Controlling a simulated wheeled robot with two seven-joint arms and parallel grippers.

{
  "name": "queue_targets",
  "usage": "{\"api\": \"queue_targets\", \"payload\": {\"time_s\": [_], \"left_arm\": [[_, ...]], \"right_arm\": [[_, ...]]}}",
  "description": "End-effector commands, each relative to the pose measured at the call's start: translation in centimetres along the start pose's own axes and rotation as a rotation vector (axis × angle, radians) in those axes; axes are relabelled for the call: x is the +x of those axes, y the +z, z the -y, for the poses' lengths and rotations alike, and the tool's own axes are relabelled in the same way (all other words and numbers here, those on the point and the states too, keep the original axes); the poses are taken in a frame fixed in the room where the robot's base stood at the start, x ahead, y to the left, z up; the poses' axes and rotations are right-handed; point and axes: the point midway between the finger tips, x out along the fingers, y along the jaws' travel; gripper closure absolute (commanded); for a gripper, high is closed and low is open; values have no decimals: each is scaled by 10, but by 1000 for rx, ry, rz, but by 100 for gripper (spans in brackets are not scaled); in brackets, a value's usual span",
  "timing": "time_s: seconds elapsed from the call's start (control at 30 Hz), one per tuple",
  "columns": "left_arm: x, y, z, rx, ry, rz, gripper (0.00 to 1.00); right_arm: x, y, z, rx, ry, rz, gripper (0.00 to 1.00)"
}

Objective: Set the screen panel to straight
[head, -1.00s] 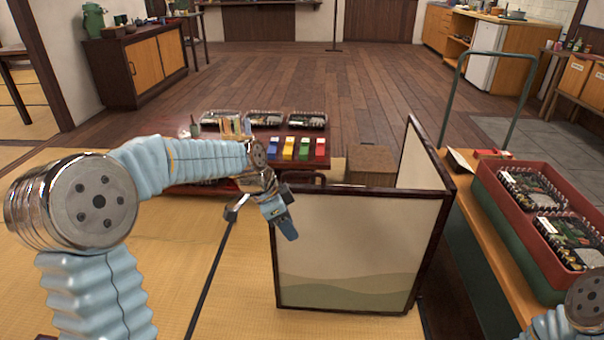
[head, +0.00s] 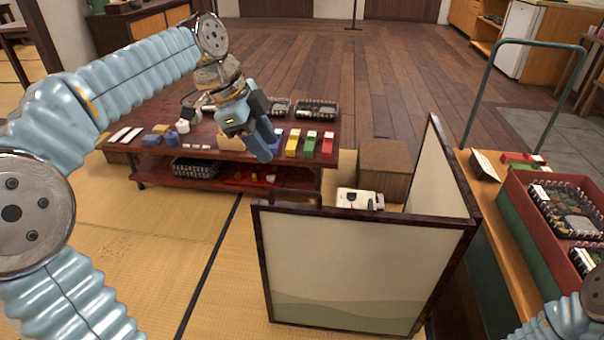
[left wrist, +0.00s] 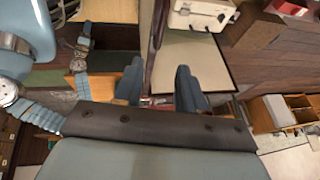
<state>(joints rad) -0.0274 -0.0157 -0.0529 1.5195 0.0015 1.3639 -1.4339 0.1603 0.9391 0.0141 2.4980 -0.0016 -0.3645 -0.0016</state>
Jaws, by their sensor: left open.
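The folding screen has dark frames and cream panels. Its front panel (head: 350,265), with green hills at the bottom, faces me in the head view. Its other panel (head: 447,170) runs back from the right-hand edge, so the two stand upright at a sharp bend. My left gripper (head: 272,130) is open and empty, above and beyond the front panel's top left corner in the picture. In the left wrist view its two blue fingers (left wrist: 158,86) are apart, with a dark frame edge and a cream panel (left wrist: 192,62) beyond them. My right gripper is out of view.
A low dark red table (head: 160,148) with coloured blocks and trays stands behind the screen to the left. A white device (head: 360,199) and a brown box (head: 385,168) sit behind the screen. A wooden bench (head: 487,215) with a red crate (head: 520,205) is close on the right.

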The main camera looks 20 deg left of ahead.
Motion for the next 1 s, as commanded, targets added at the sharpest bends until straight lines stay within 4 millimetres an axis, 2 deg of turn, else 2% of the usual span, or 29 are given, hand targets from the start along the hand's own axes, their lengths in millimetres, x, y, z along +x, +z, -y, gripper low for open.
{"api": "queue_targets", "payload": {"time_s": [0.17, 0.4, 0.6, 0.8, 1.0], "left_arm": [[26, 1, -1, 0, 4, 1, 60], [83, 0, -1, 0, 6, 1, 60], [119, 0, -1, 0, 4, 1, 60], [135, 0, 0, -1, 2, 0, 60], [137, 0, 0, -1, 1, 0, 60]], "right_arm": [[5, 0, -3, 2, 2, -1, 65], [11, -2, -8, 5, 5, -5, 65], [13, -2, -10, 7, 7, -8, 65], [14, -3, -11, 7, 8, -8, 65], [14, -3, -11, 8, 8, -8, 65]]}}
